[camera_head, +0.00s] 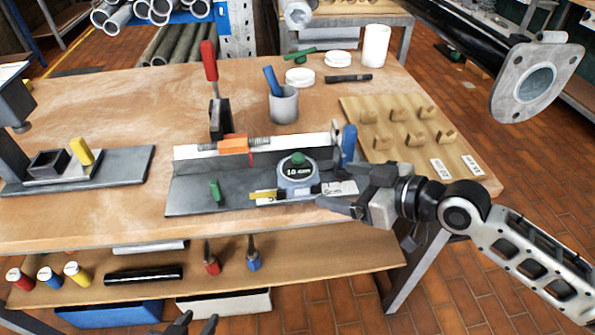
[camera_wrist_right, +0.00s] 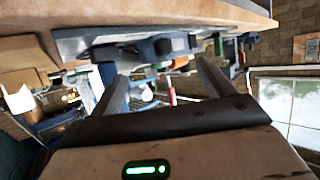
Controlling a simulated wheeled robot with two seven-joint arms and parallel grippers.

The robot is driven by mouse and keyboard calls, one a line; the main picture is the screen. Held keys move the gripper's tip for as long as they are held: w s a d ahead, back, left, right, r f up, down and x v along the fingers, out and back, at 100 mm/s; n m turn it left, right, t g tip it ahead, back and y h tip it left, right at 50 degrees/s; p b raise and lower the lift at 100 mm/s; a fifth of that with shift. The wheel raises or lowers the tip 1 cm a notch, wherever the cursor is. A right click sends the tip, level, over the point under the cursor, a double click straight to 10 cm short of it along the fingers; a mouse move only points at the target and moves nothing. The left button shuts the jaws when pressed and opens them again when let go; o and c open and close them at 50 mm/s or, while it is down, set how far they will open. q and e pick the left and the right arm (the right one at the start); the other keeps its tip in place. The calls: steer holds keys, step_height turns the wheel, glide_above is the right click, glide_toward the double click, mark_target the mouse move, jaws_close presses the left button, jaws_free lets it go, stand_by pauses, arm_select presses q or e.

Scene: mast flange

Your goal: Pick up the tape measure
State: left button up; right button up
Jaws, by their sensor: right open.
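The tape measure (camera_head: 297,176) is a round grey case with a green button and a "10" label. It sits upright on the grey metal fixture (camera_head: 190,200) on the workbench, with a yellow strip (camera_head: 263,195) at its left. My right gripper (camera_head: 338,190) is just right of the tape measure, pointing left, its fingers apart and nothing seen between them. In the right wrist view the open fingers (camera_wrist_right: 165,85) show; I cannot pick out the tape measure surely there. My left gripper (camera_head: 198,322) shows only its two parted fingertips at the bottom edge, low in front of the bench.
An orange clamp (camera_head: 234,144) and a blue handle (camera_head: 348,145) stand close around the tape measure. A small green piece (camera_head: 215,190) is on the fixture. Behind are a grey cup (camera_head: 284,105) and a wooden peg board (camera_head: 385,125). The bench's left rear is clear.

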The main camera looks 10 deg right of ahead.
mark_target(315, 179)
steer(key=x, duration=0.9)
steer(key=shift+w+a+f, duration=0.15)
steer(key=shift+f, duration=0.05)
